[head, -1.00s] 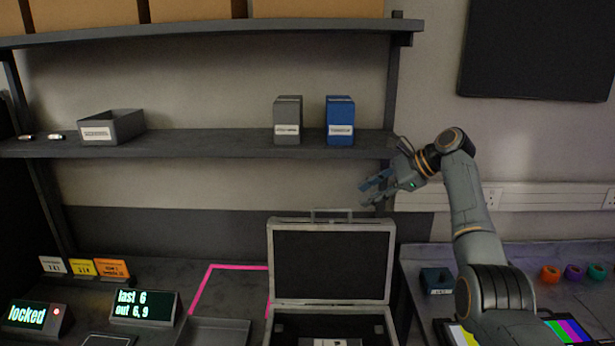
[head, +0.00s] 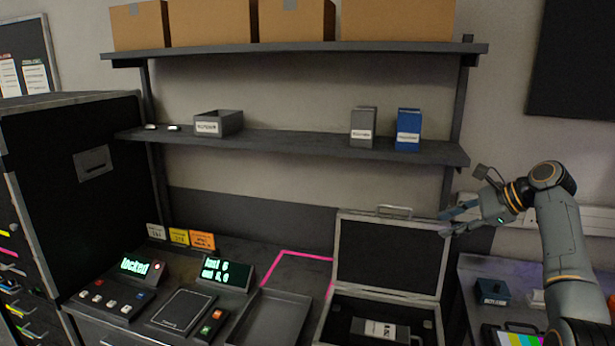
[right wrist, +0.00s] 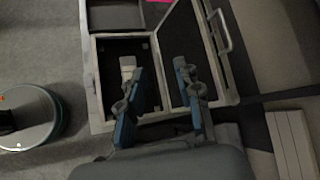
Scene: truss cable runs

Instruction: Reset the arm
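My right arm comes in from the right in the head view. My right gripper (head: 443,222) is in the air, overlapping the top right corner of the open case's lid in the picture. In the right wrist view its two blue-tipped fingers (right wrist: 160,115) are spread with nothing between them. The open case (head: 338,255) stands on the bench with its lid raised. A grey labelled device (head: 380,330) lies inside it. The case also shows beyond the fingers in the right wrist view (right wrist: 97,85). My left gripper is in neither view.
A shelf (head: 300,143) above the bench holds an open grey bin (head: 218,123), a grey box (head: 363,127) and a blue box (head: 408,130). Display units (head: 228,272), a button panel and an empty tray (head: 268,318) are left of the case. A dark cabinet (head: 70,190) stands at far left.

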